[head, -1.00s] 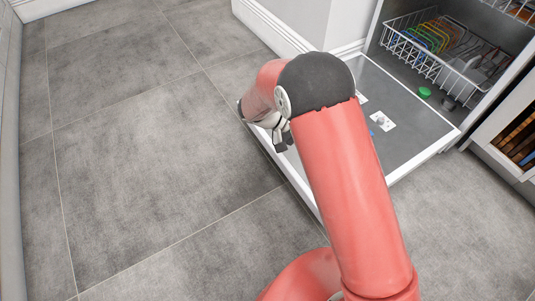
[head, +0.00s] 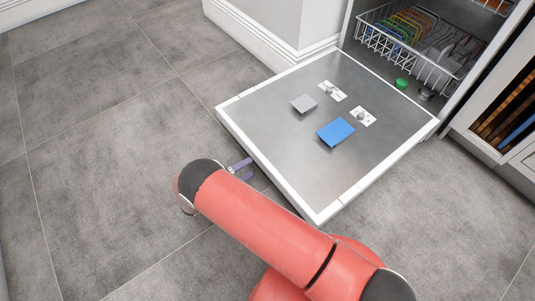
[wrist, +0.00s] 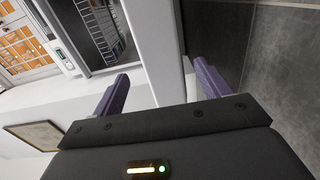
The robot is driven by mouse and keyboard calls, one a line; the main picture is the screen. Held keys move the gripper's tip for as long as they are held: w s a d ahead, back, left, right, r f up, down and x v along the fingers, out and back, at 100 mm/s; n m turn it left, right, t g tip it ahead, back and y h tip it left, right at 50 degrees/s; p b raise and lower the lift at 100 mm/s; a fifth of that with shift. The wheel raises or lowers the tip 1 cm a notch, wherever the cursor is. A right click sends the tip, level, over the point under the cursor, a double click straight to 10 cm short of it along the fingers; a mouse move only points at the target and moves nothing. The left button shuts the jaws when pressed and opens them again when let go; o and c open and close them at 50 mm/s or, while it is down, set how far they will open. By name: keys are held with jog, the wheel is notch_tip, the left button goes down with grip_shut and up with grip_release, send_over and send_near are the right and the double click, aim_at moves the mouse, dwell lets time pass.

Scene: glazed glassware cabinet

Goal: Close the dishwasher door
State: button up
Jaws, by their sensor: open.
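The dishwasher door (head: 300,165) is folded down and lies open and about flat, low over the floor, with a white rim and a grey inner face. It is hinged at the dishwasher (head: 388,62) at the upper right. My gripper (head: 243,171) is open and empty, with purple fingers, just outside the door's left edge. In the wrist view, a long pale edge, seemingly the door's, runs between the fingers of my gripper (wrist: 160,85). I cannot tell whether they touch it.
A blue block (head: 336,131) and a grey block (head: 304,103) lie on the door. A wire rack (head: 408,50) with colourful plates is inside, with a green round thing (head: 401,84) below. White cabinets (head: 260,35) stand left of the dishwasher. The tiled floor (head: 90,170) is clear at the left.

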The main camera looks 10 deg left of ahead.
aim_at(259, 162)
jog(key=x, duration=0.7)
jog(key=shift+w+d+f, duration=0.1)
jog(key=shift+w+d, duration=0.15)
jog(key=shift+w, duration=0.05)
